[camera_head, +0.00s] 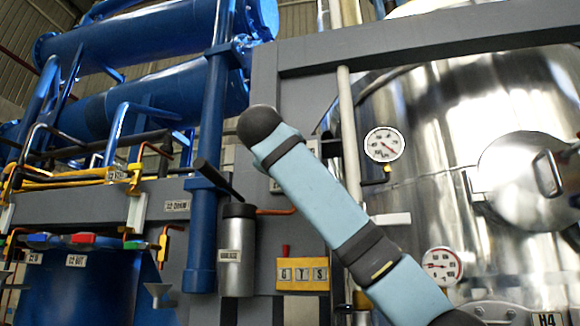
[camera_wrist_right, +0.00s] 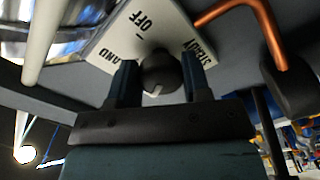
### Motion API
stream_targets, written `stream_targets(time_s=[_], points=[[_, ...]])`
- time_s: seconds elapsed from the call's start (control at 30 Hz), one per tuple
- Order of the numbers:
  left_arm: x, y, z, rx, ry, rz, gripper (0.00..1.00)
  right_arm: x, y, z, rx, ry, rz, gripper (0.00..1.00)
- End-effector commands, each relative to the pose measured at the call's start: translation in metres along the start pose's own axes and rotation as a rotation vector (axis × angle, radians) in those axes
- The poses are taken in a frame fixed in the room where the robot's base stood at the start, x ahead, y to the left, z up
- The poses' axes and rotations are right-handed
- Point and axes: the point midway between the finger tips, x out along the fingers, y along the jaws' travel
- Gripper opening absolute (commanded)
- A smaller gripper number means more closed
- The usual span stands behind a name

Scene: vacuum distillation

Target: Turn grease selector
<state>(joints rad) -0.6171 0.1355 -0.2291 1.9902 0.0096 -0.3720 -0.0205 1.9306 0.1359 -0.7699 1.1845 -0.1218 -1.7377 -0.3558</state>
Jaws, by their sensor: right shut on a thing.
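In the right wrist view the grease selector is a dark round knob (camera_wrist_right: 160,70) with a pale mark on it, on a white label plate (camera_wrist_right: 128,38). My left gripper is not in view.
A copper-coloured pipe (camera_wrist_right: 270,28) runs close beside the plate. In the head view there are a steel vessel (camera_head: 440,150) with an upper gauge (camera_head: 384,144) and lower gauge (camera_head: 442,266), a blue post (camera_head: 205,190), a grey cylinder (camera_head: 236,250) and a yellow block (camera_head: 303,274).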

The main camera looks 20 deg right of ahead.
Motion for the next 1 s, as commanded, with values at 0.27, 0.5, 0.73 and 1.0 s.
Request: stream_targets(time_s=[0.27, 0.5, 0.73, 1.0], points=[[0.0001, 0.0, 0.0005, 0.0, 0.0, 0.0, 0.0, -0.0004, -0.0003, -0.0003, -0.04, 0.001, 0.0, 0.2], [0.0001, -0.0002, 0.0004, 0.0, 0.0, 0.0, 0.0, -0.0004, -0.0003, -0.0004, -0.041, 0.001, 0.0, 0.2], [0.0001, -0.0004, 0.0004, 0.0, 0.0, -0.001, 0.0, -0.0003, -0.0003, -0.0003, -0.041, 0.001, 0.0, 0.69], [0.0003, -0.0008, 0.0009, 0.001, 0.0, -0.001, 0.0, -0.0009, -0.0003, -0.0001, -0.04, 0.001, 0.0, 0.69]])
